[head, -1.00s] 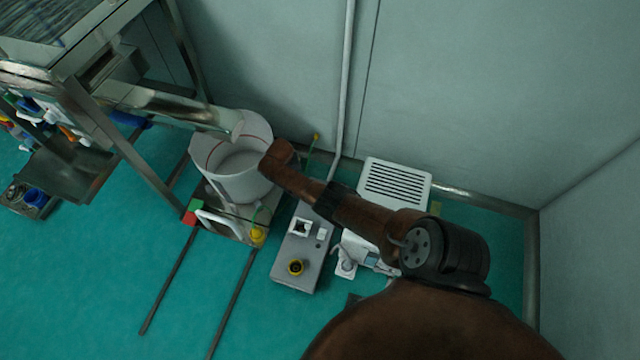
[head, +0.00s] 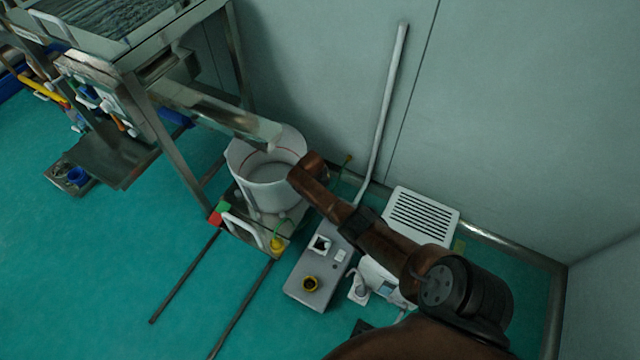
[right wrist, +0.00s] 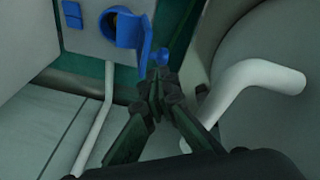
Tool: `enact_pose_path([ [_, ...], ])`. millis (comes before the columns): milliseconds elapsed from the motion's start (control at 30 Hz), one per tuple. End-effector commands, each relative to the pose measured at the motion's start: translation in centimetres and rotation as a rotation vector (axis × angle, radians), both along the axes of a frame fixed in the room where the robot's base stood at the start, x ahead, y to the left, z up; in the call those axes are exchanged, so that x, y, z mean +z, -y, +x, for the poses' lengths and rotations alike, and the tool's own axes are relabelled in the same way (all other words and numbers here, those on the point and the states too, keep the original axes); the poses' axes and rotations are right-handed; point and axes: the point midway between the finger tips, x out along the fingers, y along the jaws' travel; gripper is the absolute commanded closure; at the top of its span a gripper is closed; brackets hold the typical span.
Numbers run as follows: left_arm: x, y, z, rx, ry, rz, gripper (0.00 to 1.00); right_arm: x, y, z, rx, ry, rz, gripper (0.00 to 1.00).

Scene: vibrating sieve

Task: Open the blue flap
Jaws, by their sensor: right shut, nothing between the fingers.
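The blue flap (right wrist: 131,32) is at the top of the right wrist view. My right gripper (right wrist: 160,78) is shut and empty. Its fingertips are just below and right of the flap, close to its lower tip; I cannot tell whether they touch. A small blue piece (right wrist: 161,57) shows right above the fingertips. In the head view my right arm reaches in from the lower right and its gripper is hidden. I cannot pick out the flap there. My left gripper is not in view.
In the head view a white bucket (head: 262,193) stands under a metal chute (head: 222,115). A grey control box (head: 308,297) and a white vented unit (head: 444,236) are beside my arm. Open green floor lies at the left.

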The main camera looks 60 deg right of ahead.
Motion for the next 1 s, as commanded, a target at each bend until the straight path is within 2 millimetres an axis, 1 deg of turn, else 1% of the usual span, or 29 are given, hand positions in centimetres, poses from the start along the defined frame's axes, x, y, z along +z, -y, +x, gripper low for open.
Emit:
enact_pose_path([
  [167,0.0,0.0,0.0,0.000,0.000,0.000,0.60,1.9,-0.4,-0.1,-0.001,0.003,-0.001,1.00],
  [367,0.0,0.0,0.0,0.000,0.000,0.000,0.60,5.1,-1.1,-0.1,-0.001,0.004,-0.001,1.00],
  [500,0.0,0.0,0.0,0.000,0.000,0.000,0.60,7.5,-1.7,0.1,-0.001,0.004,-0.001,1.00],
  [633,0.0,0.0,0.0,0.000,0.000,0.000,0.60,9.3,-2.1,0.1,-0.001,0.003,-0.002,1.00],
  [800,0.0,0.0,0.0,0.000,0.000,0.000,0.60,10.5,-2.3,0.0,-0.002,0.002,-0.002,1.00],
  [1000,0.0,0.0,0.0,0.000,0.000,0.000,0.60,10.7,-2.4,0.0,-0.001,0.000,-0.001,1.00],
])
